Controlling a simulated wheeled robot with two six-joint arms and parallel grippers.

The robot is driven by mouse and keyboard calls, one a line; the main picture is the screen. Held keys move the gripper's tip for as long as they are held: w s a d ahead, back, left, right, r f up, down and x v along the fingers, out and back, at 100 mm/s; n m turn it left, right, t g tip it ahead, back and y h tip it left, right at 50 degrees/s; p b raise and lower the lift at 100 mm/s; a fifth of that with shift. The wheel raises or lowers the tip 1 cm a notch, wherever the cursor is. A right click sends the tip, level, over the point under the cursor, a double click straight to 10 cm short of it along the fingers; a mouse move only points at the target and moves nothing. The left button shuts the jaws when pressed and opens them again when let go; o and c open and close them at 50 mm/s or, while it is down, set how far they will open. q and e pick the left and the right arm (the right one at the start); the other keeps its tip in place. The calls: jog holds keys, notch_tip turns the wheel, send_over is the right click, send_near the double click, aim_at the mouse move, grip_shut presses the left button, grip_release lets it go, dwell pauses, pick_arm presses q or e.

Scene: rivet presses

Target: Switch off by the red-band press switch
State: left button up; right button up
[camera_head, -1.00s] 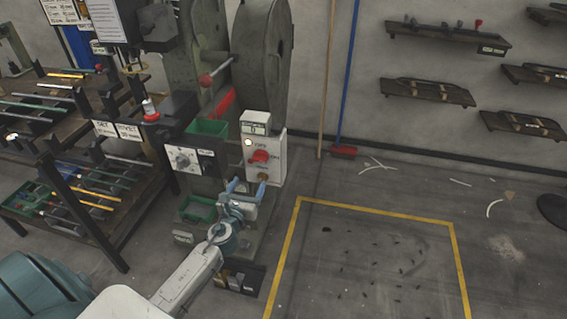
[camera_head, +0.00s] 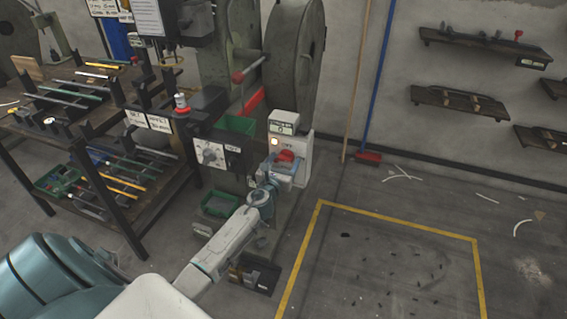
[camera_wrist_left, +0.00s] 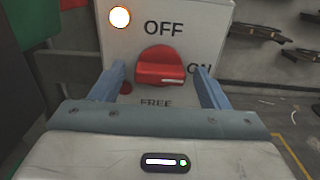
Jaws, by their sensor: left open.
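The press with the red band (camera_head: 253,101) has a white switch box (camera_head: 304,150) on its front right. The red rotary switch (camera_head: 286,156) is on the box; in the wrist view the red switch (camera_wrist_left: 160,66) has its grip ridge lying level, with its right end towards ON. OFF is printed above it and FREE below. A lamp (camera_wrist_left: 120,16) at the box's upper left glows. My left gripper (camera_head: 284,171) is open, its two blue fingers (camera_wrist_left: 206,88) on either side of the switch in the wrist view. Contact cannot be told. My right gripper is not in view.
A dark rack (camera_head: 120,150) with rods stands left of the press. A broom with a red head (camera_head: 367,157) leans on the wall. Yellow-lined floor (camera_head: 400,215) at right is open.

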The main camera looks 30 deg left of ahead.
pick_arm(q)
jog(key=c, duration=1)
